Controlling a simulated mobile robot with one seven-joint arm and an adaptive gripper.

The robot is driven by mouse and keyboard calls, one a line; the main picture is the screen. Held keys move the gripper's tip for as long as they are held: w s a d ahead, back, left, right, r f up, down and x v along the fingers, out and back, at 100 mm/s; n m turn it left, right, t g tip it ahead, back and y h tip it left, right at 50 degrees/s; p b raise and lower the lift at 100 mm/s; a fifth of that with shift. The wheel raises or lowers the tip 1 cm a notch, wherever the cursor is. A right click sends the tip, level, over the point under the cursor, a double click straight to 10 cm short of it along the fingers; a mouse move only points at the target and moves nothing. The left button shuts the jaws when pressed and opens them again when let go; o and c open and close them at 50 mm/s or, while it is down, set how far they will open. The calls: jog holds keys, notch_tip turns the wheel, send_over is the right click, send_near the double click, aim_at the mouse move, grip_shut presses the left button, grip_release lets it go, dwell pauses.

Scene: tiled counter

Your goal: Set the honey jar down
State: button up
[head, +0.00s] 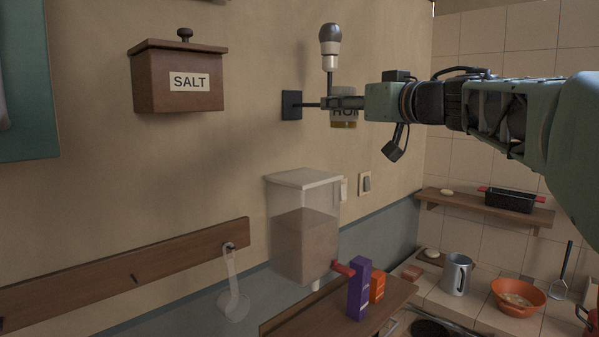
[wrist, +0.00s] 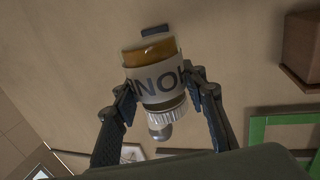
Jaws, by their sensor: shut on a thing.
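The honey jar (head: 344,122) is in my gripper (head: 340,102), high beside the wall lamp in the head view. In the wrist view, which is upside down, the jar (wrist: 152,78) sits between the two fingers of my gripper (wrist: 162,98). Amber contents, a white label and a pale ribbed band show there. The gripper is shut on the jar. The jar looks upright. No surface shows directly under it.
A wall lamp (head: 330,40) on a dark plate (head: 291,104) stands close by the gripper. Below are a dispenser (head: 304,225) and a wooden shelf (head: 335,310) with a purple box (head: 358,288) and an orange box (head: 377,287). A salt box (head: 180,82) hangs left.

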jog(key=w+a+f+b, duration=0.3)
jog(key=w+a+f, duration=0.5)
jog(key=w, duration=0.1)
jog(key=shift+a+f, duration=0.4)
jog(key=shift+w+a+f+b, duration=0.1)
jog(key=shift+f+b, duration=0.2)
jog(key=shift+b, duration=0.1)
notch_tip(320, 180, down, 3)
jog(key=shift+w+a+f+b, duration=0.1)
jog(key=shift+w+f+b, duration=0.1)
jog(key=shift+b, duration=0.85)
jog(key=shift+s+r, duration=0.1)
jog(key=o, duration=1)
jog(key=shift+f, duration=0.25)
jog(key=shift+c, duration=0.2)
jog(key=o, duration=0.5)
